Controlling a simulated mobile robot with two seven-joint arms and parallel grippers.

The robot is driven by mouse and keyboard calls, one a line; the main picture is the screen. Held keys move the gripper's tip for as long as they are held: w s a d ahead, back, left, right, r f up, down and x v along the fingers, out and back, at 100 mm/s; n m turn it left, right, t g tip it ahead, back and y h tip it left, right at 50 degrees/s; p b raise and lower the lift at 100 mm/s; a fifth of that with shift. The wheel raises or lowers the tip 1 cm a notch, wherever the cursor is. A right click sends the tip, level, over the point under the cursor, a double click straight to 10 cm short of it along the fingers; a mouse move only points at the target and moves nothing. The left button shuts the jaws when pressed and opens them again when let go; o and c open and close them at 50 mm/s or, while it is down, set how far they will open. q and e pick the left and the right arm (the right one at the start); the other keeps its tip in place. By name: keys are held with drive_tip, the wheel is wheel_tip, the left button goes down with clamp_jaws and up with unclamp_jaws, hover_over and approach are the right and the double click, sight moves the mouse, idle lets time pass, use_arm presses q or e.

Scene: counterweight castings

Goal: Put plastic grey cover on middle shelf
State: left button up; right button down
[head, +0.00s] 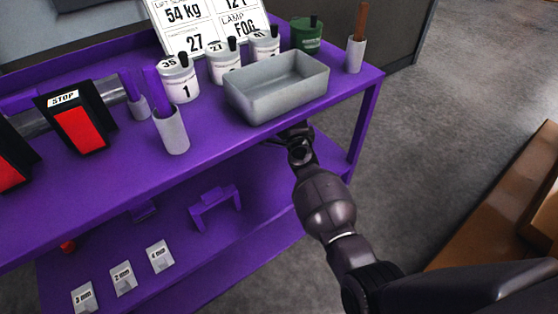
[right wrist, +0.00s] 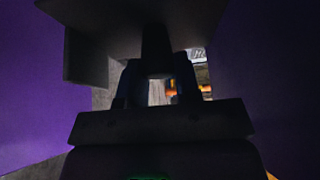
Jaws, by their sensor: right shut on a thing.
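In the right wrist view, my right gripper (right wrist: 158,82) is shut on a dark grey thing (right wrist: 86,52), seen in shadow between purple surfaces. It looks like the grey cover, but its full shape does not show. The lower purple shelf (head: 185,270) shows beneath, to the left of my arm. My left gripper is not in view.
A grey open tray (head: 262,102) sits on the top shelf just above my gripper. White tubs (head: 180,85), a grey cup (head: 171,135) and a STOP block (head: 77,122) stand to its left. A purple bracket (head: 214,205) and label cards (head: 122,278) are below.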

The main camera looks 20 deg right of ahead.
use_arm(q)
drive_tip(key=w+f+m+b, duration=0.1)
drive_tip(key=b, duration=0.2)
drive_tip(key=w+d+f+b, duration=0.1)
drive_tip(key=b, duration=0.2)
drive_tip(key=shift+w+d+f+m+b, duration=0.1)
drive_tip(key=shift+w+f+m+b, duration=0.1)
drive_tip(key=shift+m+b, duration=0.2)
use_arm(e)
wheel_tip(320, 180, down, 14)
wheel_tip(320, 180, down, 5)
drive_tip(key=shift+d+r+b, duration=0.1)
drive_tip(key=shift+r+b, duration=0.1)
drive_tip(key=shift+b, duration=0.85)
drive_tip(key=shift+r, duration=0.3)
drive_tip(key=shift+f, duration=0.2)
drive_tip(key=c, duration=1.2)
unclamp_jaws()
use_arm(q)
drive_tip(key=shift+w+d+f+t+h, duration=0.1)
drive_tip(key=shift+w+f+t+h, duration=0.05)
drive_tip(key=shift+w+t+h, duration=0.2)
use_arm(e)
drive_tip(key=o, duration=0.4)
